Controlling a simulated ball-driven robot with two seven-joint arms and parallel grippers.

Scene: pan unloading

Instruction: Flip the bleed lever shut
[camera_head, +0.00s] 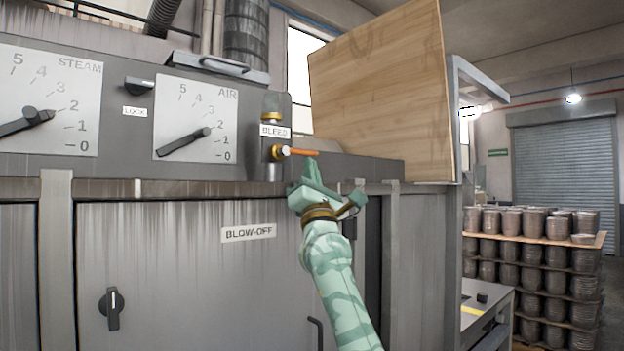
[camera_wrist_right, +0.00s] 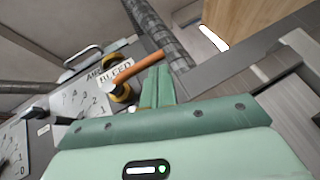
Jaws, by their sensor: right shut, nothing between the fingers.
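The bleed lever (camera_head: 300,152) is an orange bar on a brass valve below the BLEED label (camera_head: 274,131). It points to the right, roughly level, in the head view. In the right wrist view the lever (camera_wrist_right: 138,67) runs up and right from the valve (camera_wrist_right: 121,93). My right gripper (camera_head: 311,162) is shut and empty, its fingertips just below the lever's free end. In the wrist view the shut fingers (camera_wrist_right: 157,85) stand close to the lever's outer part; I cannot tell whether they touch it. My left gripper is not in view.
STEAM (camera_head: 70,110) and AIR (camera_head: 196,120) dials, a LOCK knob (camera_head: 139,84) and a BLOW-OFF knob (camera_head: 112,308) are on the grey machine. A wooden board (camera_head: 385,95) stands right of the lever. Stacked pots (camera_head: 535,225) are farther right.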

